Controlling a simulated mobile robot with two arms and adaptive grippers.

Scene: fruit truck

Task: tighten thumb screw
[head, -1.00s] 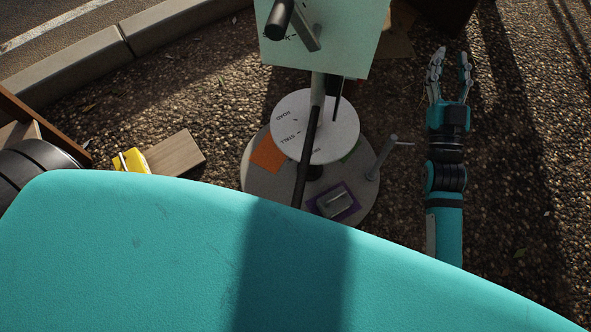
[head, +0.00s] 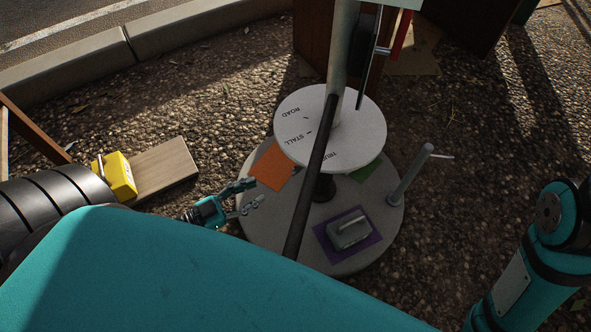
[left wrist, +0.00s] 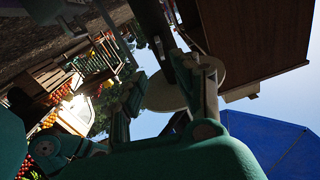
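A grey pole (head: 341,50) rises from a round base plate (head: 270,236) through a white disc (head: 301,112) lettered ROAD and STALL. The disc also shows from below in the left wrist view (left wrist: 164,94). I cannot pick out the thumb screw for certain. My left gripper (head: 251,194) is low, over the left edge of the base plate, left of the pole and below the disc. In the left wrist view its fingers (left wrist: 168,80) are apart, with nothing seen held between them. My right arm is at the lower right; its gripper is out of view.
Orange (head: 273,168), green (head: 366,171) and purple (head: 372,239) patches lie on the base plate. A grey block with a handle (head: 349,231) sits on the purple one. A grey post (head: 409,174) stands at the right. A yellow object (head: 119,176) and wooden board (head: 166,169) lie left.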

